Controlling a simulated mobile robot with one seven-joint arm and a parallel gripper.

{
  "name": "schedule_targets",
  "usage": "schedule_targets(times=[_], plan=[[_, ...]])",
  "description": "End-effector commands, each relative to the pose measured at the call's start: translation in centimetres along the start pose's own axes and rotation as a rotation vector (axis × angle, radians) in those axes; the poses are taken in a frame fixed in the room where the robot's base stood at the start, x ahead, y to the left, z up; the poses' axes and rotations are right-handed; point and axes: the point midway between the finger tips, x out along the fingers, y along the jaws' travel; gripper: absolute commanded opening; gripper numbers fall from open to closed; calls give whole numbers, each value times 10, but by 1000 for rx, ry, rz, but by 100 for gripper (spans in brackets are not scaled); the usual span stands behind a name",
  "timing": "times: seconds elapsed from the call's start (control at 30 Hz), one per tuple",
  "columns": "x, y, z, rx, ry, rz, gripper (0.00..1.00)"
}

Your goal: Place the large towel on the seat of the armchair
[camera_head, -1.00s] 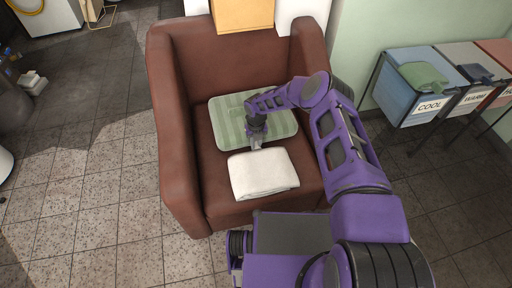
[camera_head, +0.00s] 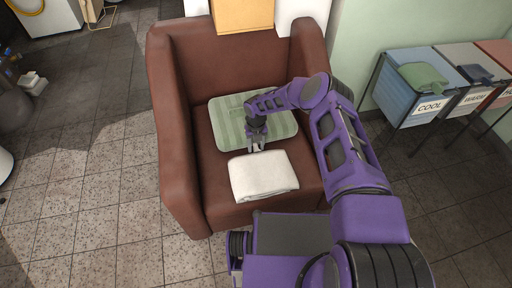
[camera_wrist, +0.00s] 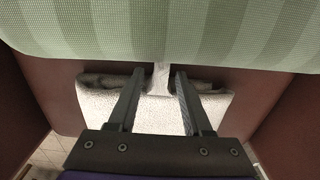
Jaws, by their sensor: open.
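The large towel (camera_head: 263,177) is a folded white bundle lying flat on the front of the brown armchair's (camera_head: 180,150) seat. My gripper (camera_head: 257,148) is at the towel's back edge, beside the green striped cushion. In the wrist view the white towel (camera_wrist: 150,118) lies below and between the two fingers of my gripper (camera_wrist: 168,75), which are apart with nothing clamped between them. I cannot tell whether a finger touches the towel.
The green cushion (camera_head: 228,122) lies on the seat behind the towel and fills the top of the wrist view (camera_wrist: 160,30). The armchair's arms and backrest enclose the seat. Labelled bins (camera_head: 412,88) stand at the right. Tiled floor (camera_head: 90,215) is clear at left.

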Motion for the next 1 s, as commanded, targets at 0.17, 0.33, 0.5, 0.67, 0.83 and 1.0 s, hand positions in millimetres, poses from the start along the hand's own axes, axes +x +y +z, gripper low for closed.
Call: schedule_targets(times=[0.17,0.33,0.5,0.67,0.83,1.0], plan=[[-41,-1,2,-1,-4,-2,50],[-76,-1,1,0,-3,-1,50],[-100,-1,0,1,-1,-1,50],[-109,-1,0,1,0,-1,50],[-109,0,0,1,0,0,50],[-109,0,0,1,0,-1,50]])
